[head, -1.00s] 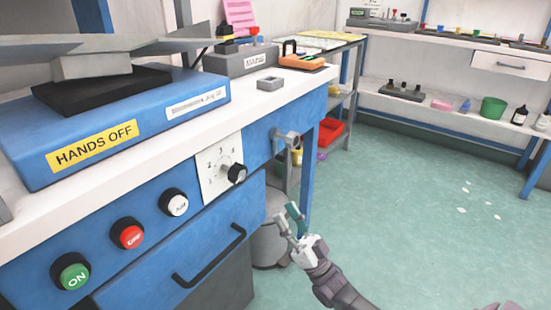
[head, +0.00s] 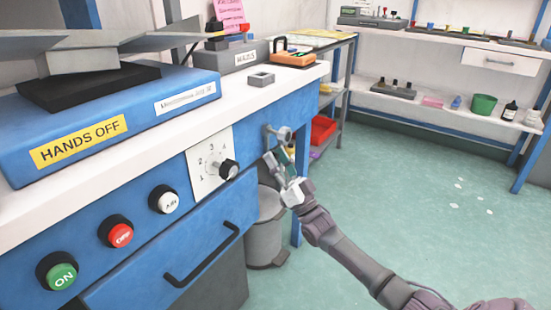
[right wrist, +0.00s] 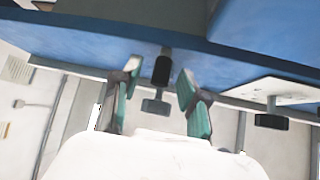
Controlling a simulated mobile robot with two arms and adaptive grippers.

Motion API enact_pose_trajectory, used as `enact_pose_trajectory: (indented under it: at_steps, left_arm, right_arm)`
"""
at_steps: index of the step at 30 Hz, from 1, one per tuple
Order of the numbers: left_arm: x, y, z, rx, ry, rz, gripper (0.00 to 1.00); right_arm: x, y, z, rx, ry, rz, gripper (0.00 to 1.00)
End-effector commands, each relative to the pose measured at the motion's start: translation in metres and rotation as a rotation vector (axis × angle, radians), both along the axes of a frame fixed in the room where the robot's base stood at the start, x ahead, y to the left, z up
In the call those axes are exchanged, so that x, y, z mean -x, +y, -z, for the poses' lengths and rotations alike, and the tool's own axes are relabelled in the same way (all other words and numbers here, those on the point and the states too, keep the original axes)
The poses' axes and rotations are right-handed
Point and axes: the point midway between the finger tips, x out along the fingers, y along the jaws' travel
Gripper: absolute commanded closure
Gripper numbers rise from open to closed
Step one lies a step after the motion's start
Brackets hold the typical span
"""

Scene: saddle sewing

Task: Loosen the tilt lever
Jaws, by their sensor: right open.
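The tilt lever (head: 280,133) is a small grey metal handle on the blue bench front, right of the numbered dial. My right gripper (head: 277,160) is close below and in front of it. In the right wrist view a dark stem with a grey crosspiece (right wrist: 156,106), which looks like the lever, shows between the two green-padded fingers of my right gripper (right wrist: 158,88). The fingers are open and spread to either side of it, with gaps visible. I cannot tell how deep it sits between them. My left gripper is not in view.
The black dial knob (head: 229,169) is left of the lever; it also shows in the right wrist view (right wrist: 271,121). Green, red and white buttons and a drawer handle (head: 203,257) are farther left. A grey bin (head: 265,235) stands below.

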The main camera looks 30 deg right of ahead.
Motion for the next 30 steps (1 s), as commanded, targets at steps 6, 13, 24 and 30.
enact_pose_trajectory:
  at_steps: [6,13,24,30]
  left_arm:
    - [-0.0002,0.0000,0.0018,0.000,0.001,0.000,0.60]
    - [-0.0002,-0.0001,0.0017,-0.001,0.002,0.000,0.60]
    - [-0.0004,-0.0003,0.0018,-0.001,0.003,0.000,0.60]
    - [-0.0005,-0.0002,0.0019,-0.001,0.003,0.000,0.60]
  right_arm:
    - [-0.0070,0.0016,-0.0067,0.000,0.001,0.000,0.57]
    - [-0.0070,0.0016,-0.0067,0.000,0.001,0.000,0.60]
    - [-0.0068,0.0015,-0.0065,0.000,0.001,0.000,1.00]
    - [-0.0067,0.0016,-0.0064,0.000,0.001,0.000,1.00]
